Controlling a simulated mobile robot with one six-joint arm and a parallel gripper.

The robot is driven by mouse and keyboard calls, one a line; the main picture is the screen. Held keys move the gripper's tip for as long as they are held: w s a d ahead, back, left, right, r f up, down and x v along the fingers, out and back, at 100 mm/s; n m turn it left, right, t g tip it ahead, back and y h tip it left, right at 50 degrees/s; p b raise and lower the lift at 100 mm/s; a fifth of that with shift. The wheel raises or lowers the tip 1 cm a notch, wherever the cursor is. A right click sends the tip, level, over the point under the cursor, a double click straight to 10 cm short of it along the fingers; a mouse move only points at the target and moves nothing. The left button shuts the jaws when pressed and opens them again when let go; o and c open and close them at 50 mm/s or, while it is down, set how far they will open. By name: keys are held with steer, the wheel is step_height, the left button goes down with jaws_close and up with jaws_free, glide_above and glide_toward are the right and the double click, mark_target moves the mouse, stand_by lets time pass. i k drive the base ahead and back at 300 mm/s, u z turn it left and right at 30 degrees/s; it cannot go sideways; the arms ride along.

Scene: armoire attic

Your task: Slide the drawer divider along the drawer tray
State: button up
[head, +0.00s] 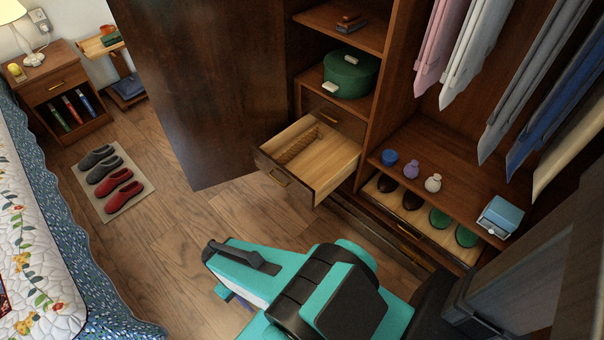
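The drawer tray (335,163) is a pale wooden drawer with a dark front and a brass handle, pulled open from the wardrobe. The drawer divider (297,146) is a brown, ridged strip lying inside it, toward the left side and running from near the front toward the back. The rest of the tray floor looks bare. My teal and black arm is in the lower middle of the head view, in front of and below the drawer, apart from it.
The large wardrobe door (205,85) stands open left of the drawer. A green round box (350,75) sits on the shelf above. A lower shoe drawer (425,222) is at the right, below a shelf with a blue box (500,216). Floor (165,235) is clear left of my arm.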

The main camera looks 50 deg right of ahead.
mark_target(294, 149)
steer(key=u, duration=0.85)
steer(key=k, duration=0.1)
steer(key=z, duration=2.25)
steer(key=k, duration=0.9)
steer(key=u, duration=0.15)
steer(key=i, duration=0.8)
steer(key=z, duration=0.05)
